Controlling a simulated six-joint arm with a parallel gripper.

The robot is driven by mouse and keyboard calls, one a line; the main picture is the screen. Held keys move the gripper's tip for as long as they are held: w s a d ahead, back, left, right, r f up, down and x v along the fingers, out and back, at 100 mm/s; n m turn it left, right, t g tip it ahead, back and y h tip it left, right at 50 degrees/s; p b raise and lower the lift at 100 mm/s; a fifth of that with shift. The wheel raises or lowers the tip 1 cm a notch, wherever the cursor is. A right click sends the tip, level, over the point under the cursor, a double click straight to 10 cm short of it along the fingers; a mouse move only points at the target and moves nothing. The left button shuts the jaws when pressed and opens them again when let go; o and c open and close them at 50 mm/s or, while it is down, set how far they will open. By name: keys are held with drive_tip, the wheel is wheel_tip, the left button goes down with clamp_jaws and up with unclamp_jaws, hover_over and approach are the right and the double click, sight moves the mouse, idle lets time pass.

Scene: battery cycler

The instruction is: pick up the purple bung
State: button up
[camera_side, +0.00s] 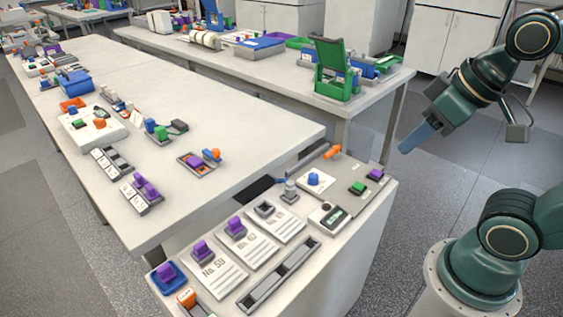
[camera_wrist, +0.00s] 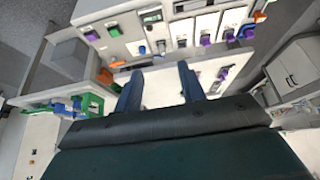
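Several purple pieces that could be the purple bung are in view, and I cannot tell which one is meant. In the side view, one purple piece (camera_side: 375,174) sits at the back right corner of the near bench. Others stand on white cards: a purple piece (camera_side: 236,225) and another purple piece (camera_side: 201,248). A purple piece (camera_side: 166,271) sits on a blue base at the front left. In the wrist view, purple pieces (camera_wrist: 205,40) show along the top. My gripper (camera_side: 407,147) hangs right of and above the near bench, also in the wrist view (camera_wrist: 160,88), open and empty.
The near bench (camera_side: 342,255) also carries a blue knob (camera_side: 313,179), an orange piece (camera_side: 332,152), a small display device (camera_side: 328,217) and a long slotted rail (camera_side: 279,275). A green stand (camera_side: 335,75) rises on the back table. Open air lies between my gripper and the bench.

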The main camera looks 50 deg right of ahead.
drive_tip(key=m+g, duration=0.6)
drive_tip(key=m, duration=1.2)
hover_over(233, 219)
wheel_tip(233, 219, down, 13)
drive_tip(key=shift+f, duration=0.15)
drive_tip(key=shift+f, duration=4.25)
